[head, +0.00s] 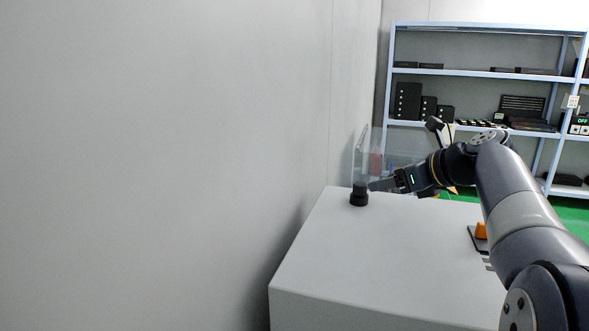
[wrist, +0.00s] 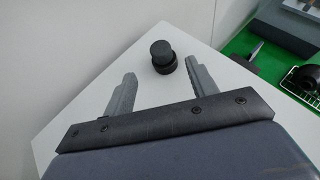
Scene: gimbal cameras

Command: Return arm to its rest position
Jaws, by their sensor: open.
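My gripper (head: 372,187) is at the end of my arm, which reaches from the lower right over the white table in the head view. In the wrist view my gripper (wrist: 157,88) is open, its two grey fingers spread apart with nothing between them. A black round knob-like object (wrist: 162,57) stands on the table just beyond the fingertips. The same black object (head: 359,198) shows in the head view near the table's far left corner, close to the fingertips. Whether the fingers touch it cannot be told from the head view.
The white table (head: 370,265) stands beside a plain grey wall (head: 170,160). A clear panel (head: 362,150) stands behind the black object. An orange item (head: 481,230) sits at the table's right side. A metal shelf (head: 470,73) with dark boxes is behind. The table's front is clear.

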